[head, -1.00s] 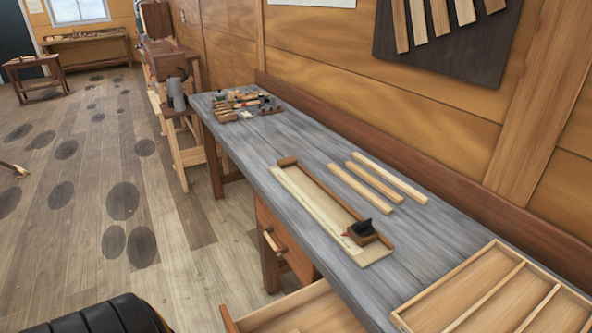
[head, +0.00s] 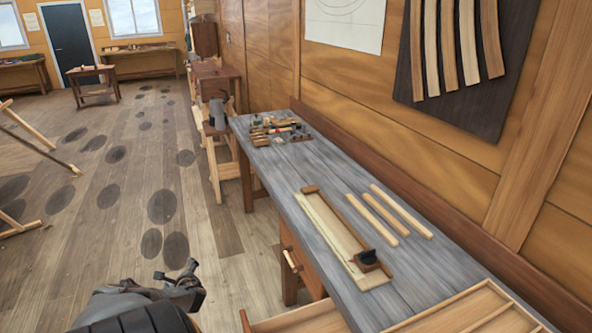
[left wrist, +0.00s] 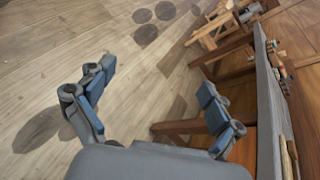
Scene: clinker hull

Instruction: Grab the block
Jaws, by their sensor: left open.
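A grey workbench (head: 338,200) carries a pale flat board (head: 325,233) with a brown strip along its far side. A small wooden block (head: 310,189) sits at the strip's far end. A brown block with a black top piece (head: 367,259) sits at the near end; I cannot tell which one the task means. My left gripper (head: 177,271) is open and empty, left of the bench over the floor. In the left wrist view its two fingers (left wrist: 155,92) are spread apart, with floor and bench legs beyond. My right gripper is not in view.
Several small tools (head: 275,131) lie at the bench's far end. Three pale strips lie right of the board, one of them nearest the wall (head: 400,211). A divided wooden tray (head: 478,308) stands at the near end. An open drawer (head: 300,320) juts out below.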

